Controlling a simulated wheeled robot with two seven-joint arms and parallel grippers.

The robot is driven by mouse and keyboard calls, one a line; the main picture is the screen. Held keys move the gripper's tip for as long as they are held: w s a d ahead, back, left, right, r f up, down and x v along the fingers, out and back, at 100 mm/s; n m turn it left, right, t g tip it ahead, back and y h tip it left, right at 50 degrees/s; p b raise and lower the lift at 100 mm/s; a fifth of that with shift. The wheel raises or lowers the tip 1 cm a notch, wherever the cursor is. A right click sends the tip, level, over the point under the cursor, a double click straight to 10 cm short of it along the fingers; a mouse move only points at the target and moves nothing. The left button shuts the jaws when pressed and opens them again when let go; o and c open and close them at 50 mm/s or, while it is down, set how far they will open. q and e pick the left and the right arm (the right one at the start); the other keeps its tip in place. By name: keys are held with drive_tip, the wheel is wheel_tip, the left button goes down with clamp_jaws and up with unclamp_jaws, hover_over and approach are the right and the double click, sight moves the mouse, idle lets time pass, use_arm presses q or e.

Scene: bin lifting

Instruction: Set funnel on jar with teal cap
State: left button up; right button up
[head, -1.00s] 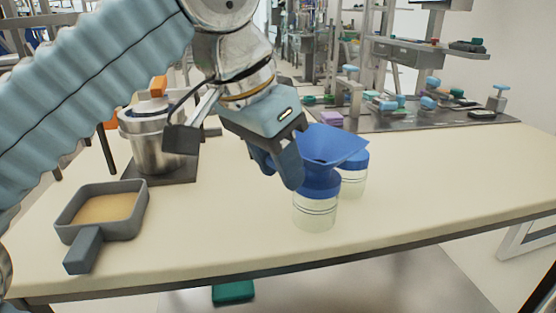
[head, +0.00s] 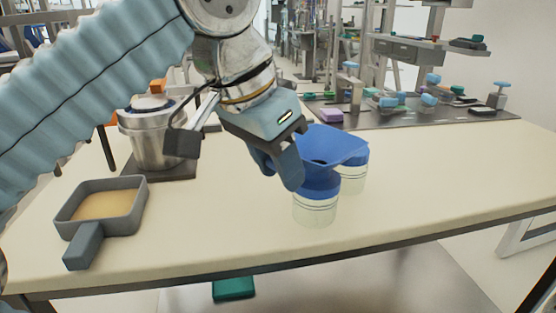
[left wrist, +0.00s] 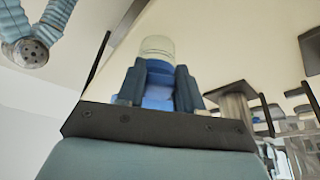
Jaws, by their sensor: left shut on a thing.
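A blue funnel (head: 336,146) with a wide flared rim is held over the front clear jar (head: 315,209). My left gripper (head: 296,165) is shut on the funnel, at the jar's left side. A blue band shows just above the front jar's glass; I cannot tell whether it is cap or funnel, or whether the funnel touches the jar. A second clear jar with a blue cap (head: 361,168) stands just behind and is partly covered by the funnel. In the left wrist view, the fingers (left wrist: 160,85) flank blue material, with a clear jar (left wrist: 157,47) beyond. No clearly teal cap shows.
A grey square pan (head: 127,197) holds tan material at the left. A metal pot (head: 150,140) stands on a dark base behind it. Shelving and small items fill the back right. The table right of the jars is clear. A teal object (head: 233,288) lies below the table.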

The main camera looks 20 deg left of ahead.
use_arm(q)
drive_tip(key=o, duration=1.6)
wheel_tip(320, 180, up, 2)
drive_tip(key=p, duration=0.2)
drive_tip(key=shift+r+p, duration=0.25)
drive_tip(key=shift+p, duration=0.1)
drive_tip(key=shift+r, duration=2)
